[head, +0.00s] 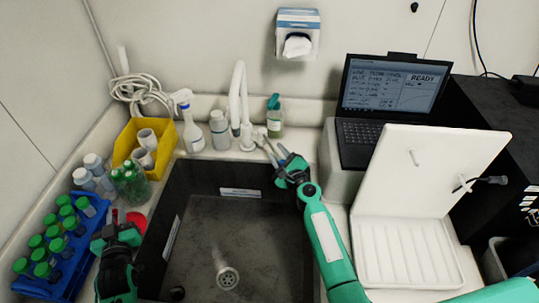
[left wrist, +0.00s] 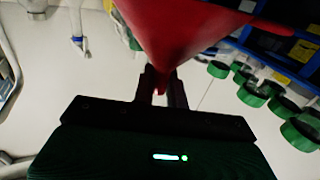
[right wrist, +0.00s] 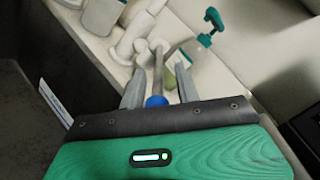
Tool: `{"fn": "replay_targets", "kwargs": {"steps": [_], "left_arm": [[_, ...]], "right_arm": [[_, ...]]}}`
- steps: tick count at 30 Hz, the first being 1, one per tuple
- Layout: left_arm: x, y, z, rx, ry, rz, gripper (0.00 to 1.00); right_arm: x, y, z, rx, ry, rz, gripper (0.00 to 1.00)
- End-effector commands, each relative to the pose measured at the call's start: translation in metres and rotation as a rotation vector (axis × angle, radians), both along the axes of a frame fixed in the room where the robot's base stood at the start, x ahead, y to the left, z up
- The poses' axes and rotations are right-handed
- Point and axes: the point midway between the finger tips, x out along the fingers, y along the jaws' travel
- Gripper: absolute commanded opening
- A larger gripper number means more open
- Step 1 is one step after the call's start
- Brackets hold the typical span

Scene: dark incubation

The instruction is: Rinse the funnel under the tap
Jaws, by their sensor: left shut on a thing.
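The red funnel (head: 137,222) is at the sink's left edge in the head view; in the left wrist view its wide cone (left wrist: 180,35) and narrow stem show. My left gripper (head: 112,231) is shut on the funnel's stem. The white tap (head: 238,100) stands behind the sink (head: 200,262), its spout bent over the front. My right gripper (head: 276,158) is at the back right of the sink, by the tap's base. In the right wrist view its fingers (right wrist: 160,92) are open, either side of a grey lever with a blue end (right wrist: 156,101). Contact is unclear.
A blue rack (head: 60,285) of green-capped tubes and a yellow bin (head: 168,150) stand left of the sink. A spray bottle (head: 191,128), a white bottle (head: 219,130) and a green pump bottle (head: 274,120) line the back. A laptop (head: 378,110) and white drying rack (head: 400,235) stand right.

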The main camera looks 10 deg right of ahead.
Motion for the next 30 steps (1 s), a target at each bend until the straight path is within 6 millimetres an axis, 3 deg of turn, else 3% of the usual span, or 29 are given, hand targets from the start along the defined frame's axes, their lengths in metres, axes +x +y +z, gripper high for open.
{"fn": "replay_targets", "kwargs": {"steps": [11, 24, 30], "left_arm": [[0.000, 0.000, 0.001, 0.000, 0.000, 0.000, 0.00], [0.000, 0.000, -0.003, 0.000, 0.000, 0.000, 0.00], [0.000, 0.000, -0.007, 0.000, 0.000, 0.000, 0.00]], "right_arm": [[-0.009, -0.002, -0.001, 0.000, 0.001, 0.001, 0.33], [-0.083, -0.024, -0.003, -0.001, 0.002, 0.001, 0.33], [-0.107, -0.031, -0.002, 0.000, 0.001, 0.000, 0.33]]}}
